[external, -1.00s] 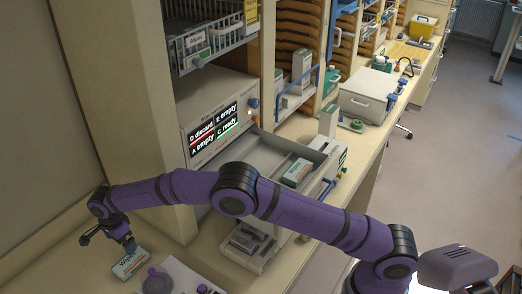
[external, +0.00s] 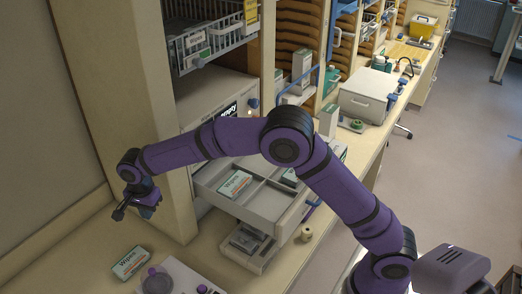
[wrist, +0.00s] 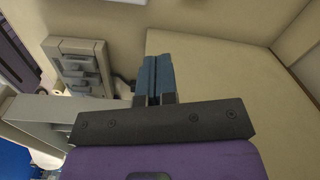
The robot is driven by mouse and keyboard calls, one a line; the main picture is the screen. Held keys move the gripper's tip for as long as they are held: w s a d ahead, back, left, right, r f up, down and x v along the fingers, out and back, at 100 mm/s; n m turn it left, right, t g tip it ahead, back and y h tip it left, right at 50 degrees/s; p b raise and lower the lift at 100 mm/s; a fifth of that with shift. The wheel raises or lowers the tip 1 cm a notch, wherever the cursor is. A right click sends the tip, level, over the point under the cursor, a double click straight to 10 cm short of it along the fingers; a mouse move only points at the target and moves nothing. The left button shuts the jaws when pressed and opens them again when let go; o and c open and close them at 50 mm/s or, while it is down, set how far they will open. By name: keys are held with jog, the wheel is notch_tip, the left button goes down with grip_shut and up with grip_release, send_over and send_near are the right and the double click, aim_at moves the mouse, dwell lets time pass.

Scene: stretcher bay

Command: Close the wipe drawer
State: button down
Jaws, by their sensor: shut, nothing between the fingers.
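The wipe drawer (external: 247,208) is a pale grey divided drawer standing pulled out from the cabinet in the external view. A wipes box (external: 235,184) lies in its left compartment, and another box is partly hidden behind my arm. My gripper (external: 150,207) is left of the drawer, above the counter and apart from the drawer front. In the wrist view, the blue fingers of my gripper (wrist: 155,77) are shut together with nothing between them. My arm hides the drawer's back and part of the cabinet face.
Another wipes box (external: 130,262) lies on the counter below my gripper. A pale tray with purple-topped items (external: 178,280) stands at the front. A grey holder (external: 247,242) sits below the drawer. The cabinet side wall (external: 130,100) rises behind my gripper. Wire baskets (external: 212,42) hang above.

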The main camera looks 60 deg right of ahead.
jog(key=s+d+r+n+t, duration=0.2)
jog(key=s+d+r+n, duration=0.4)
jog(key=s+d+r, duration=1.1)
jog(key=s+d+n+t, duration=0.15)
jog(key=s+d, duration=0.25)
jog(key=s, duration=0.4)
jog(key=s+d+f+n, duration=0.1)
jog(key=s+d+n, duration=0.2)
jog(key=s, duration=0.5)
jog(key=s+d+n+t, duration=0.1)
jog(key=s+d+n, duration=0.1)
jog(key=s+d, duration=0.35)
jog(key=w+d+f+n+t+h, duration=0.1)
jog(key=w+d+n+t+h, duration=0.2)
jog(key=w+d+n+t, duration=0.55)
jog(key=n+g+y, duration=0.7)
jog(key=n+g, duration=0.1)
jog(key=n, duration=0.2)
send_over(253, 199)
jog(key=s+d, duration=0.5)
jog(key=s, duration=0.2)
notch_tip(253, 199, down, 14)
jog(key=shift+w+r+x, duration=0.15)
jog(key=shift+w+x, duration=0.05)
jog(key=shift+x, duration=2.25)
jog(key=shift+w+r+x, duration=0.1)
jog(key=shift+w+x, duration=0.05)
jog(key=shift+x, duration=2.3)
